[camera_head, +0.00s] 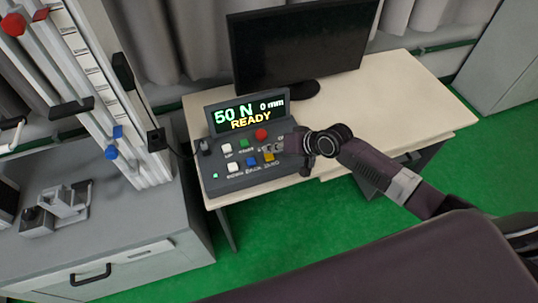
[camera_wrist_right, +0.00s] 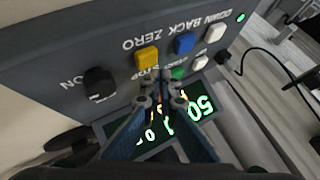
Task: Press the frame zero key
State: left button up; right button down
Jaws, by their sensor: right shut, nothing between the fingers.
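The grey control box (camera_head: 225,180) stands on the table's left part, its display reading 50 N, 0 mm and READY. The yellow key (camera_head: 268,157) is in its lower row, at the right end. In the right wrist view the yellow key (camera_wrist_right: 147,57) shows clearly, with the label ZERO beside it. My right gripper (camera_head: 281,148) is just to the right of the yellow key. In the wrist view its fingertips (camera_wrist_right: 166,76) are together and empty, over the STOP key's place, close to the yellow key. Contact cannot be told. My left gripper is not in view.
A blue key (camera_wrist_right: 185,43) and a white key (camera_wrist_right: 216,32) share the yellow key's row. A red key (camera_head: 261,134) and a green key (camera_head: 244,143) sit above. A black knob (camera_wrist_right: 98,83) is beside them. A monitor (camera_head: 300,45) stands behind; the table's right side (camera_head: 410,100) is clear.

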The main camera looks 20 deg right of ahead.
aim_at(271, 156)
jog(key=shift+f, duration=0.15)
dwell(0.6)
jog(key=shift+f, duration=0.3)
jog(key=shift+f+b, duration=0.5)
jog(key=shift+f, duration=0.05)
dwell(0.6)
jog(key=shift+r, duration=0.1)
jog(key=shift+r+p, duration=0.9)
jog(key=shift+p, duration=0.1)
notch_tip(271, 156, up, 5)
jog(key=p, duration=0.5)
jog(key=shift+r, duration=0.1)
